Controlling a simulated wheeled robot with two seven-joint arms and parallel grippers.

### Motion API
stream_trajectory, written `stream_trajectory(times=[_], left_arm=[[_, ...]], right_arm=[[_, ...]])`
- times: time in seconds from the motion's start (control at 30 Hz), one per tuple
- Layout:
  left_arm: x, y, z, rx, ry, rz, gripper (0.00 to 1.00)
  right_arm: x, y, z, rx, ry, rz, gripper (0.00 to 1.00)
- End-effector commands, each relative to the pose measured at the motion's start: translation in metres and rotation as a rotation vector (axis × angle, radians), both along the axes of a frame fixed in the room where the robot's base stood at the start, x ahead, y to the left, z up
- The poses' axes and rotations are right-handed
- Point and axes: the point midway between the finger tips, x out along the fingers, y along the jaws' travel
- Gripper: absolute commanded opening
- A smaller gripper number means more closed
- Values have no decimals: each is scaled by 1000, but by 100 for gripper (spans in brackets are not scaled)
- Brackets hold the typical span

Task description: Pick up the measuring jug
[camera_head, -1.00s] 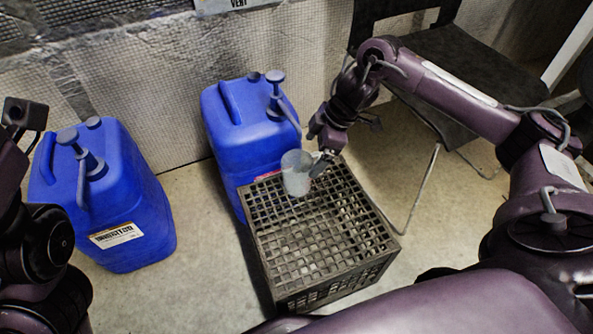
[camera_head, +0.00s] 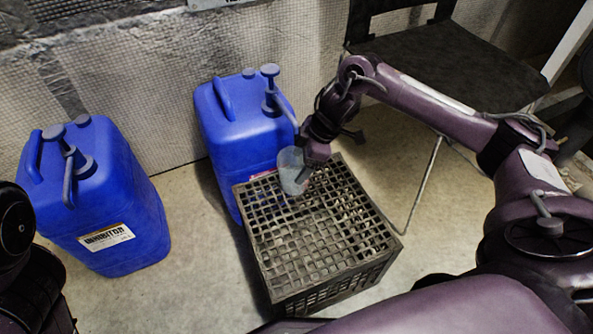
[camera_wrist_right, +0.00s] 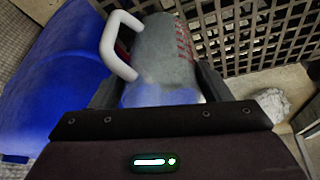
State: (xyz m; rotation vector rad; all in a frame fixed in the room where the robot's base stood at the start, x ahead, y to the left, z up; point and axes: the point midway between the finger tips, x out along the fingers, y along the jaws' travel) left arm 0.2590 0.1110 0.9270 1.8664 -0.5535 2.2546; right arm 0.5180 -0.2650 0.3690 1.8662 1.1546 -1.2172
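The measuring jug (camera_head: 290,170), a small clear-grey cup, stands upright at the far left corner of the dark crate (camera_head: 318,222). In the right wrist view the jug (camera_wrist_right: 165,55) shows its white handle on the left and red markings on the right. My right gripper (camera_head: 308,167) is at the jug from the right. In the wrist view its fingers (camera_wrist_right: 158,82) lie on both sides of the jug, very close to its wall. I cannot tell whether they press on it. My left gripper is out of view; only part of that arm shows at the left edge.
A blue canister (camera_head: 245,135) stands right behind the crate's left corner, close to the jug. Another blue canister (camera_head: 105,205) stands farther left. A dark chair (camera_head: 450,65) is behind my right arm. The rest of the crate's slatted top is bare.

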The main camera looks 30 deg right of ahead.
Motion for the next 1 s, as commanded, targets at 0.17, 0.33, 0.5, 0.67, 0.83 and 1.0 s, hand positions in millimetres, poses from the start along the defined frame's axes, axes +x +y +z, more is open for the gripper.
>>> stream_trajectory(times=[0.17,0.33,0.5,0.67,0.83,1.0], left_arm=[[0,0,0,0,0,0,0],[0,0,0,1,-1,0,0],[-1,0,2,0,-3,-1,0],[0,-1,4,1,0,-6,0],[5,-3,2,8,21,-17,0],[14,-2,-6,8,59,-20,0]], right_arm=[[0,0,0,0,0,0,42],[0,0,0,0,0,0,42],[-1,-2,3,0,-1,0,42],[-3,-6,9,0,-1,0,42],[-8,-15,20,0,0,-1,42],[-17,-30,28,-2,1,-1,42]])
